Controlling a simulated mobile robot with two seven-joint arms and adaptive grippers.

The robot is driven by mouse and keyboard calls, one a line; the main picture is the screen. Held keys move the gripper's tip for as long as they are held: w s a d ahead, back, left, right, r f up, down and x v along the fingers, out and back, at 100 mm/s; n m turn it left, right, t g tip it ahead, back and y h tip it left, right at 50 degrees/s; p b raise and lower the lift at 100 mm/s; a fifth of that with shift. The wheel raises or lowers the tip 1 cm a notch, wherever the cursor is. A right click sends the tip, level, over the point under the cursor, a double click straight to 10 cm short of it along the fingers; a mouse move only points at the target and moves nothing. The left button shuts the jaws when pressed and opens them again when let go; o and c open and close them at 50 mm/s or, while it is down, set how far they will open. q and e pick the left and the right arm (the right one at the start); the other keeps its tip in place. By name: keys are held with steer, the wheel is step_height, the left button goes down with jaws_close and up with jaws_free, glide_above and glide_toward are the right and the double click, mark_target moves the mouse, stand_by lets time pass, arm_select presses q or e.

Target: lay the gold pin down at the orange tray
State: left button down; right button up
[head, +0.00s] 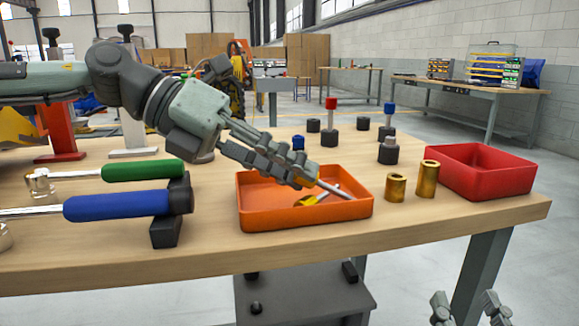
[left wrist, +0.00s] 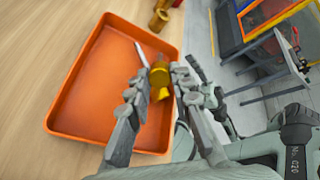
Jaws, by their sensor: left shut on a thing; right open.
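The orange tray (head: 305,217) stands near the front edge of the wooden table, and it fills the left of the left wrist view (left wrist: 62,122). My left gripper (head: 305,172) reaches down over the tray from the upper left. It is shut on the gold pin (left wrist: 160,76), which shows between its fingertips in the left wrist view (left wrist: 155,80). The fingers hide most of the pin in the head view. A thin silver rod (head: 337,189) shows beside the fingertips, over the tray. Whether the pin touches the tray floor I cannot tell. My right gripper (head: 467,307) is open and empty, low at the bottom right.
Two gold cylinders (head: 396,187) stand just right of the tray, with a red tray (head: 482,172) beyond them. Green-handled (head: 143,170) and blue-handled (head: 117,205) tools rest on a dark rack at left. Several dark pegs or weights (head: 329,137) stand behind the orange tray.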

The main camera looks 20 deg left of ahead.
arm_select(q)
steer(key=c, duration=1.3)
jaws_free()
steer(key=shift+v, duration=6.05)
steer(key=shift+f, duration=0.1)
